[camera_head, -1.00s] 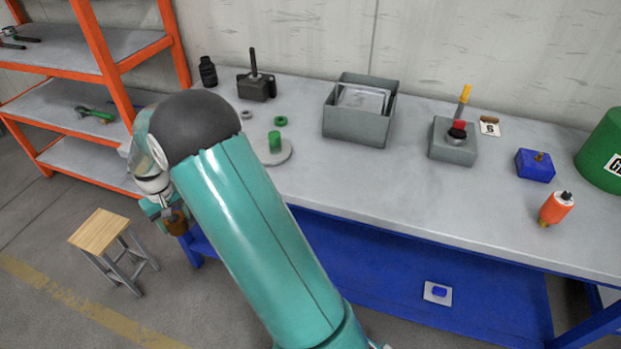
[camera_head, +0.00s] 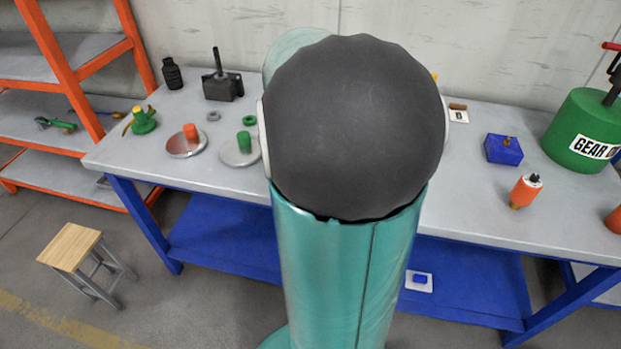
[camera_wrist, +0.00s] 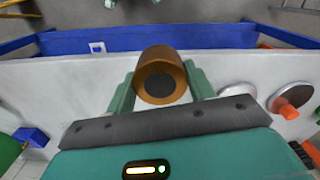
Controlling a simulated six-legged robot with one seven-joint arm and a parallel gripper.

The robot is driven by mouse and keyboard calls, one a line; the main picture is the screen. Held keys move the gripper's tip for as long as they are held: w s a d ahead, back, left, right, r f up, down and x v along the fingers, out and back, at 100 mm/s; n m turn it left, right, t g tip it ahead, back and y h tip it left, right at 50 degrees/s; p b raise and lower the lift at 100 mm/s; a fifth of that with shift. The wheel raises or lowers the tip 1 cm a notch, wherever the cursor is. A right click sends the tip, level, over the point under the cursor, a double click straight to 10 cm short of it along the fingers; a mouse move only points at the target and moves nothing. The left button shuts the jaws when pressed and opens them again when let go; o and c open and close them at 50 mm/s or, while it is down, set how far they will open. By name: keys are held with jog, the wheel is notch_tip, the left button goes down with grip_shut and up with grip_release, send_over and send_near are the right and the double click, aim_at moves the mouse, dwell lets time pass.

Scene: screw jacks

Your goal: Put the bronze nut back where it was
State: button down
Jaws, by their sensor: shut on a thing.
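The bronze nut (camera_wrist: 160,75) is a short brown cylinder with a dark round opening facing the wrist camera. My gripper (camera_wrist: 160,85) is shut on it, with one green finger on each side. In the wrist view the nut is over the pale bench top, near its blue-edged side. In the head view my arm hides both the gripper and the nut. A blue block (camera_head: 503,150) with a small bronze-coloured piece on top stands on the bench to the right. The nut's former place cannot be told from these frames.
On the bench (camera_head: 470,205), an orange post (camera_head: 190,132) and a green post (camera_head: 244,142) stand on round discs at left. A green drum (camera_head: 580,135) and an orange bottle (camera_head: 525,190) stand at right. My arm hides the bench's middle, where a grey bin stood earlier.

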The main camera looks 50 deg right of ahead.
jog(key=shift+s+d+r, duration=0.1)
jog(key=shift+s+d, duration=0.3)
jog(key=shift+s, duration=0.25)
jog(key=w+d+f, duration=0.1)
jog(key=d+f, duration=0.2)
jog(key=d, duration=0.1)
jog(key=w+d+f, duration=0.2)
jog(key=d+f, duration=0.1)
jog(key=d, duration=0.1)
jog(key=w+d+f, duration=0.2)
jog(key=d+f, duration=0.1)
jog(key=d, duration=0.1)
jog(key=shift+w+d+f, duration=0.1)
jog(key=shift+w+f, duration=0.1)
jog(key=shift+d+f, duration=0.15)
jog(key=shift+f, duration=1.55)
jog(key=shift+f, duration=0.15)
jog(key=c, duration=0.6)
grip_release()
jog(key=shift+o, duration=0.2)
notch_tip(320, 180, up, 12)
